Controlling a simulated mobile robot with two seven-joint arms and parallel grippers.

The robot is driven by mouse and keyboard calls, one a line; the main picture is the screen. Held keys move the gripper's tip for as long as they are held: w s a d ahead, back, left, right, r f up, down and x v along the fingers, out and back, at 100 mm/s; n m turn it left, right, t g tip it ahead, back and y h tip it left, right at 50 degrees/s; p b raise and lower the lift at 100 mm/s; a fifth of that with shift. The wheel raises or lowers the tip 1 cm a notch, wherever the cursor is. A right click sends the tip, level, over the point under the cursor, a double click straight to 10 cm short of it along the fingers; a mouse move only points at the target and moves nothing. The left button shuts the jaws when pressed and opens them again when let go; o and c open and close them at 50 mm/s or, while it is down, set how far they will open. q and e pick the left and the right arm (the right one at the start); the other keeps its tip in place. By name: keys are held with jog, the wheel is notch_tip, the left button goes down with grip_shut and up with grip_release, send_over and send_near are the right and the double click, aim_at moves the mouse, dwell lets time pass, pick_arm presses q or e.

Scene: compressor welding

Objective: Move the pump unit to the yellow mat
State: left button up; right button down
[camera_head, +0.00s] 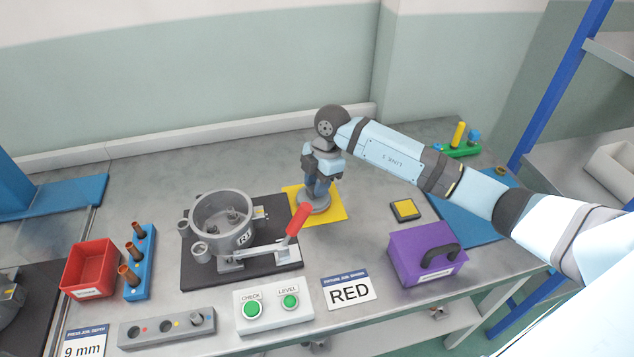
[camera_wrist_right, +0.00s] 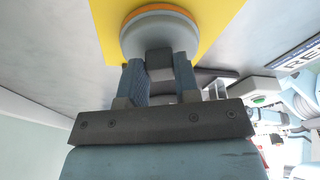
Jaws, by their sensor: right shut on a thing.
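The yellow mat (camera_head: 334,213) lies on the grey table, right of the black fixture plate. The pump unit (camera_head: 313,205), a grey round-based body, is over the mat in the head view. It also shows in the right wrist view (camera_wrist_right: 158,32), with a grey rounded base and an orange rim against the yellow. My right gripper (camera_head: 319,186) points down and is shut on the pump unit's narrow upper part. The base looks on or just above the mat; I cannot tell which. My left gripper is not in view.
A clamp fixture with a red handle (camera_head: 298,220) stands close left of the mat. A purple box (camera_head: 408,258), a small black and yellow pad (camera_head: 405,209) and a blue mat (camera_head: 470,226) lie to the right. A red bin (camera_head: 90,269) and button box (camera_head: 273,306) are nearer the front.

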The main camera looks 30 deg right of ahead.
jog(key=c, duration=0.8)
grip_release()
jog(key=shift+f, duration=0.1)
jog(key=shift+c, duration=0.2)
jog(key=v, duration=1.2)
